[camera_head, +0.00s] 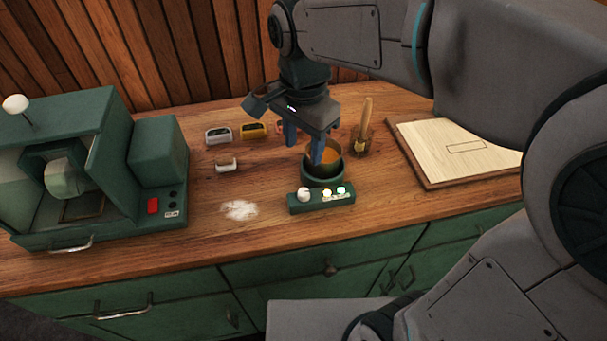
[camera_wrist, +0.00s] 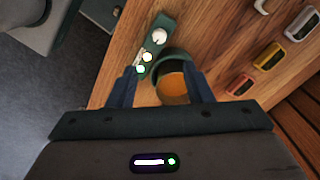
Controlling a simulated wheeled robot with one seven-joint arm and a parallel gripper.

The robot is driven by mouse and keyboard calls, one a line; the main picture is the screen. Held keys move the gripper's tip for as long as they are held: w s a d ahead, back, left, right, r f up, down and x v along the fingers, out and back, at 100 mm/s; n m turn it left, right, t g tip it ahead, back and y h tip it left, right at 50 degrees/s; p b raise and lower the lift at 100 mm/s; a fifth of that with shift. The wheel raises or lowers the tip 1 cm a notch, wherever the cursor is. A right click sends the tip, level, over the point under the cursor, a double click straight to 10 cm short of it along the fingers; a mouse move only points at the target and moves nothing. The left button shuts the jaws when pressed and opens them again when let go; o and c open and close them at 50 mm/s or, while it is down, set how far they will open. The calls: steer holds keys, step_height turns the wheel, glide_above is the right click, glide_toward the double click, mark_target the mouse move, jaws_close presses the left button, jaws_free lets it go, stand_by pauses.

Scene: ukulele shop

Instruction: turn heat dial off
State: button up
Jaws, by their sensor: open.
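The heat dial is a white round knob (camera_head: 305,195) at the left end of a small green control box (camera_head: 322,207) on the wooden counter. Two small lights glow on the box to the right of the knob. In the wrist view the knob (camera_wrist: 159,36) shows at the far end of the box. A dark green pot (camera_head: 322,172) with amber contents stands right behind the box. My gripper (camera_head: 306,150) is open and points down above the pot. In the wrist view its two blue fingers (camera_wrist: 162,88) stand on either side of the pot, apart from the knob.
A green machine (camera_head: 155,165) with a red switch stands at the left. Small coloured devices (camera_head: 253,130) sit behind. A brush in a holder (camera_head: 362,138) and a wooden board (camera_head: 455,150) are at the right. White powder (camera_head: 239,209) lies left of the box.

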mark_target(304, 191)
step_height(304, 191, down, 14)
steer(key=shift+r, duration=0.25)
steer(key=c, duration=1)
